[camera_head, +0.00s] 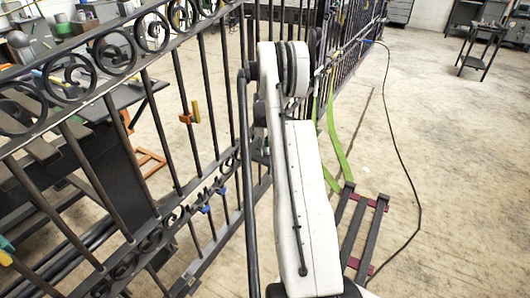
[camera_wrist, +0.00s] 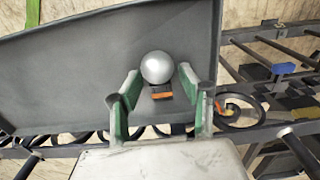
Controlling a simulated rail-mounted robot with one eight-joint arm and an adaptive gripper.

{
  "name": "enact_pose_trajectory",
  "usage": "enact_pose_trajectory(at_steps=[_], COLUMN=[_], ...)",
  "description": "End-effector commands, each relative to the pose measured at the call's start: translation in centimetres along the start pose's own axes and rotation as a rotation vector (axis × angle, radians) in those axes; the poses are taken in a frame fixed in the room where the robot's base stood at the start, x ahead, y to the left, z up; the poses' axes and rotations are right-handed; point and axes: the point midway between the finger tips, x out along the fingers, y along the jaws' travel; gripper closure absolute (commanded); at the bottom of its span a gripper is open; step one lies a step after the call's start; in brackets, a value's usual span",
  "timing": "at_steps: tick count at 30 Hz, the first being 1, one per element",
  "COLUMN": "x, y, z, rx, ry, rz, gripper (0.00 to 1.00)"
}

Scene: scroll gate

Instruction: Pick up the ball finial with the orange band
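The ball finial (camera_wrist: 157,67) shows in the wrist view as a silver ball with an orange band (camera_wrist: 161,95) beneath it on a short dark base. It appears against a grey panel or tray (camera_wrist: 80,70). My gripper (camera_wrist: 159,75) has two green-padded fingers spread apart, one on each side of the finial. The ball shows between the fingertips, and gaps are visible on both sides. I cannot tell how deep the finial lies between the fingers. In the head view, my white arm covers the middle, and I cannot make out the gripper or the finial.
A black iron gate with scroll rings (camera_head: 116,52) runs along the left and away to the back. Orange (camera_head: 190,112) and blue (camera_head: 206,209) clamps sit on it. Dark bars lie on red pieces (camera_head: 359,265) on the floor. A black cable (camera_head: 405,150) crosses open floor at right.

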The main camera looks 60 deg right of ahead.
Motion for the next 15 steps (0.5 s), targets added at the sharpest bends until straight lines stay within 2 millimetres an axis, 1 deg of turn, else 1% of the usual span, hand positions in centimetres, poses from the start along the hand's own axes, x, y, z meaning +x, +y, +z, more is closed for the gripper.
enact_pose_trajectory(at_steps=[1,6,8,15], x=[-0.01,-0.01,-0.01,-0.03], y=[0.0,0.0,0.0,0.0], z=[0.0,0.0,0.0,0.0], rx=[0.0,0.0,0.0,0.0], ry=[0.0,0.0,0.0,0.0], rz=[0.0,0.0,0.0,0.0], gripper=[0.7,0.93,1.0,1.0])
